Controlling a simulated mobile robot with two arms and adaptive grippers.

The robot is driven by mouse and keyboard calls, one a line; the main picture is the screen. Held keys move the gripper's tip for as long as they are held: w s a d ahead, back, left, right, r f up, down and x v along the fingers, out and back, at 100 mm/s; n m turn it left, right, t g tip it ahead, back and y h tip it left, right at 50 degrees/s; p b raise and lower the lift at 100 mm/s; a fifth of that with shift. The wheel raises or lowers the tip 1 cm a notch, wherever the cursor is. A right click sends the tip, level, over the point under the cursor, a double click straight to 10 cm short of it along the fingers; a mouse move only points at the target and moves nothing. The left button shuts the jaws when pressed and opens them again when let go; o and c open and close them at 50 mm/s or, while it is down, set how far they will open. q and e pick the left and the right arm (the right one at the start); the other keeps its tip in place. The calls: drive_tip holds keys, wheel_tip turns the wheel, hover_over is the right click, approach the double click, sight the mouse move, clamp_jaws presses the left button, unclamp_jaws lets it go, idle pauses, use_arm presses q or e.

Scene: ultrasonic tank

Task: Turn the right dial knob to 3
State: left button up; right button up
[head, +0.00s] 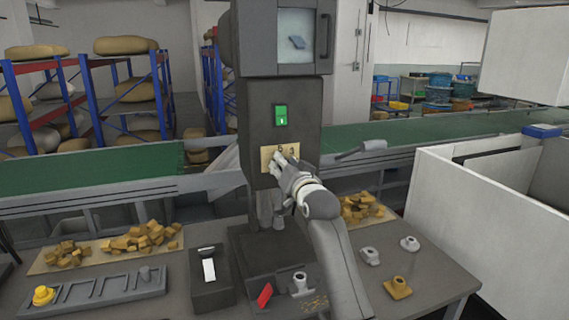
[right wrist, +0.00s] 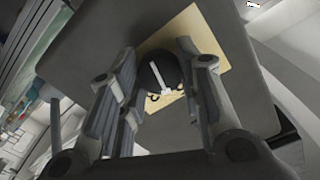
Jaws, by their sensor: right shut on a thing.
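The right dial knob (right wrist: 160,72) is dark and round with a white pointer mark, in the right wrist view. It sits on a tan plate (right wrist: 208,50) on the front of the dark machine column. In the head view the plate (head: 267,161) shows below a green switch, with small marks near its top. My right gripper (right wrist: 157,85) has its fingers on both sides of the knob and is shut on it. In the head view my right gripper (head: 281,167) covers most of the plate and hides the knob. My left gripper is not in view.
The machine column (head: 258,112) carries a green switch (head: 281,115) and a windowed box (head: 283,37) on top. The table below holds wooden pieces (head: 135,238), a grey rack (head: 110,287), a black box (head: 210,279) and small fittings. A green conveyor (head: 85,172) runs behind.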

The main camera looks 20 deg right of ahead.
drive_tip(key=m+p, duration=0.3)
drive_tip(key=m, duration=0.2)
drive_tip(key=shift+m, duration=0.4)
idle(0.3)
drive_tip(key=o, duration=1)
drive_tip(key=shift+o, duration=0.2)
drive_tip(key=s, duration=1.2)
drive_tip(key=shift+d, duration=0.2)
